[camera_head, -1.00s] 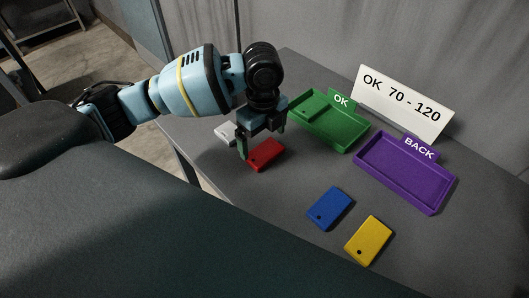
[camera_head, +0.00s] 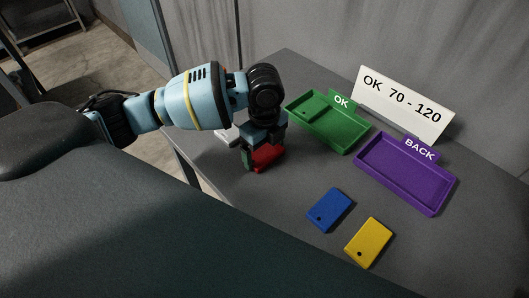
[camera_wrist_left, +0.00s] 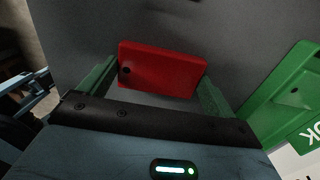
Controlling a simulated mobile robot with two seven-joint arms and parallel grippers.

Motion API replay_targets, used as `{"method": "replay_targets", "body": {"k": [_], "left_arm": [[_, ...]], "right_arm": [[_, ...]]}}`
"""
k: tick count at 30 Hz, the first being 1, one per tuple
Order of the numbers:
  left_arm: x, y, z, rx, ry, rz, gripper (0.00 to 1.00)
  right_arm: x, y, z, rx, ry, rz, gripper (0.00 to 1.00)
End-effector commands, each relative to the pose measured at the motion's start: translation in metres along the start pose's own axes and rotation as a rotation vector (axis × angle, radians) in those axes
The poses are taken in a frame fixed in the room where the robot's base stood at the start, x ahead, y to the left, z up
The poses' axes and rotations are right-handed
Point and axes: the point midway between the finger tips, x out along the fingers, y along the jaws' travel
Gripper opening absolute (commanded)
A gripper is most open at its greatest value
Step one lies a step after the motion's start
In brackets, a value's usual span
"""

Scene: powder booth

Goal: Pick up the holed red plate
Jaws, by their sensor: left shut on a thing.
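The holed red plate (camera_head: 267,158) is at the table's left side, below and left of the green tray. My left gripper (camera_head: 262,160) is down around it and shut on it. In the left wrist view the red plate (camera_wrist_left: 165,70) lies between the two green fingers (camera_wrist_left: 155,85), its dark hole near its left end. I cannot tell whether the plate touches the table. My right gripper is not in view.
A green OK tray (camera_head: 335,125) and a purple BACK tray (camera_head: 405,182) stand right of the gripper, before a white sign (camera_head: 402,105). A blue plate (camera_head: 329,208) and a yellow plate (camera_head: 369,241) lie nearer. A whitish thing (camera_head: 226,136) is partly hidden behind my arm.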

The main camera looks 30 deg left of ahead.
Motion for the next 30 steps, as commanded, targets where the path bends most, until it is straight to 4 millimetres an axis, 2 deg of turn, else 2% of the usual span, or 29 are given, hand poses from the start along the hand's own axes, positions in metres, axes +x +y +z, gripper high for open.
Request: {"method": "replay_targets", "body": {"k": [8, 15, 30], "left_arm": [[-0.008, -0.001, 0.000, 0.000, 0.000, -0.002, 0.62], [-0.038, -0.001, 0.000, 0.000, 0.001, -0.004, 0.62], [-0.047, 0.116, 0.001, 0.001, -0.001, 0.000, 0.62]], "right_arm": [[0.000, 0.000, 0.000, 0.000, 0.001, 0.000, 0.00], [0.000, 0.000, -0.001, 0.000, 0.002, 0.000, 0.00], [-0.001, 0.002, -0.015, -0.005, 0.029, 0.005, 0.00]]}}
